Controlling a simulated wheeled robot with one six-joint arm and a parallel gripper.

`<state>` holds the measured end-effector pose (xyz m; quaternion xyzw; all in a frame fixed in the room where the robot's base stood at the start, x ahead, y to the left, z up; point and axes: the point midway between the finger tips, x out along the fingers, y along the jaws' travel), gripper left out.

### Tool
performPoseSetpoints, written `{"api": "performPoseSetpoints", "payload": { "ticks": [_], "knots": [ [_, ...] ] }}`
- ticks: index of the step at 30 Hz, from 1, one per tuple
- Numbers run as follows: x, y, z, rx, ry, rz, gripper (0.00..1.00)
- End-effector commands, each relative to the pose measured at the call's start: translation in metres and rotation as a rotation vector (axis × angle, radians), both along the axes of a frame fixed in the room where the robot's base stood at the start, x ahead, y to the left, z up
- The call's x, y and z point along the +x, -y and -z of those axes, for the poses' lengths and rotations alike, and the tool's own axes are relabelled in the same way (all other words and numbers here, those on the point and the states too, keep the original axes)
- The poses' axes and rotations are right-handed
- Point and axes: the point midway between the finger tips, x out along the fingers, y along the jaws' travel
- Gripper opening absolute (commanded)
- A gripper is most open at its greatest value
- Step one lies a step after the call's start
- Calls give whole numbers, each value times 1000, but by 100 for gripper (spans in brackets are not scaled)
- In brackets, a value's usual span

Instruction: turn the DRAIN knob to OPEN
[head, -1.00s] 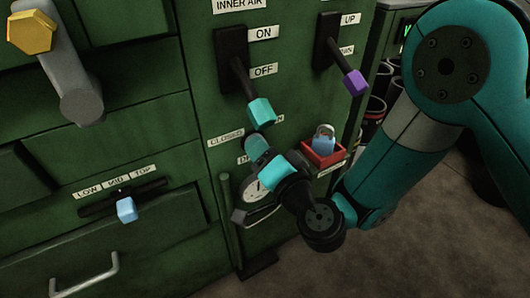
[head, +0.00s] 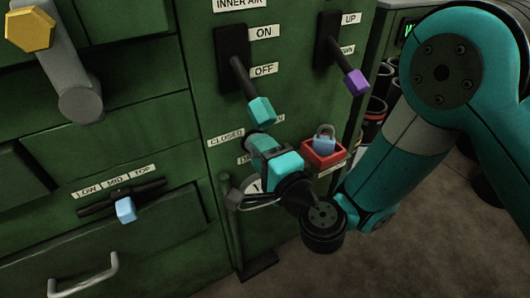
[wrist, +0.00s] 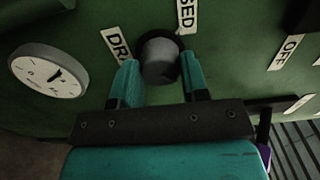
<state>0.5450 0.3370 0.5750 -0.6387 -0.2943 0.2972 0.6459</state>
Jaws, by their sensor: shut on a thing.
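The DRAIN knob (wrist: 160,60) is a grey round knob on a dark base on the green panel. In the wrist view the two teal fingers of my gripper (wrist: 160,75) stand on either side of it, shut on it. Only the end of a label, "N" (head: 279,118), shows to the upper right. The DRAIN label (wrist: 117,46) is partly covered in the wrist view. I cannot read which way the knob points.
A round gauge (wrist: 48,70) sits close beside the knob. A teal-handled lever (head: 260,110) hangs just above my gripper, and a purple-handled lever (head: 356,82) is at the right. A red tray (head: 324,154) with a blue padlock (head: 324,140) is right of my gripper.

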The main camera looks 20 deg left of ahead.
Motion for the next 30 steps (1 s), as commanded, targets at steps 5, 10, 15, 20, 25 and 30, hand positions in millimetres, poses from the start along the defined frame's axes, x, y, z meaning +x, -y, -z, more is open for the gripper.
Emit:
{"api": "performPoseSetpoints", "payload": {
  "ticks": [5, 10, 15, 20, 25, 30],
  "knots": [
    [-3, -3, 0, 5, -5, -11, 17],
    [-3, -2, 0, 4, -4, -11, 17],
    [-2, -2, 0, 3, -4, -9, 64],
    [-1, 0, 0, 3, -4, -4, 67],
    [0, 1, 0, 3, -4, -1, 67],
    [-4, 0, 1, 4, -3, -8, 67]
  ]
}}
